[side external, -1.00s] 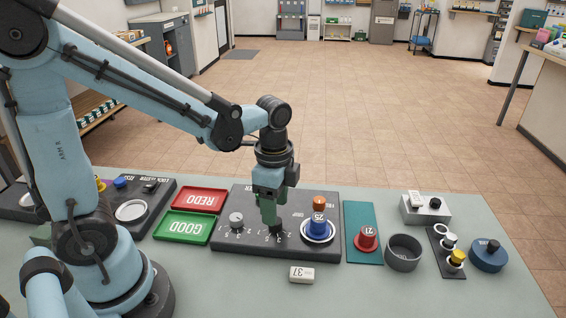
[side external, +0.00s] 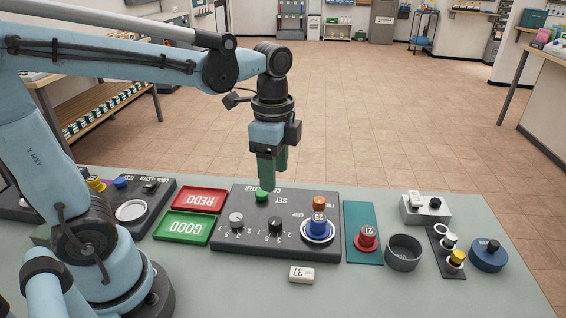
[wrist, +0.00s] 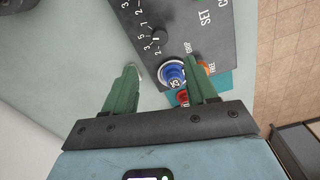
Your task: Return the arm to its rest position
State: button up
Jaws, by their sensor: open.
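My gripper (side external: 272,172) hangs pointing down above the back of the dark control panel (side external: 222,248). Its two green fingers are apart with nothing between them, as the wrist view (wrist: 162,84) also shows. On the panel are a green button (side external: 262,196), a grey knob (side external: 236,221), a black knob (side external: 275,225), a blue piece marked 25 (side external: 318,225) in a ringed seat, and an orange button (side external: 319,203). The blue piece also shows in the wrist view (wrist: 172,75). My fingers are clear of the knobs; whether they clear the green button's top is hard to tell.
Left of the panel lie a red REDO tray (side external: 199,190) and a green GOOD tray (side external: 185,238). A white block marked 37 (side external: 301,274) lies in front. To the right are a red piece on a teal plate (side external: 366,238), a grey cup (side external: 404,252) and a blue round container (side external: 488,254).

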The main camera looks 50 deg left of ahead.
jog(key=n+t, duration=0.2)
jog(key=n, duration=0.1)
jog(key=s+a+f+n+t, duration=0.1)
jog(key=n+t, duration=0.1)
jog(key=n, duration=0.2)
jog(key=s+n+t, duration=0.1)
jog(key=n+t, duration=0.2)
jog(key=n, duration=0.1)
jog(key=shift+a+f, duration=0.2)
jog(key=shift+s+n, duration=0.1)
jog(key=shift+n, duration=0.2)
dwell(0.3)
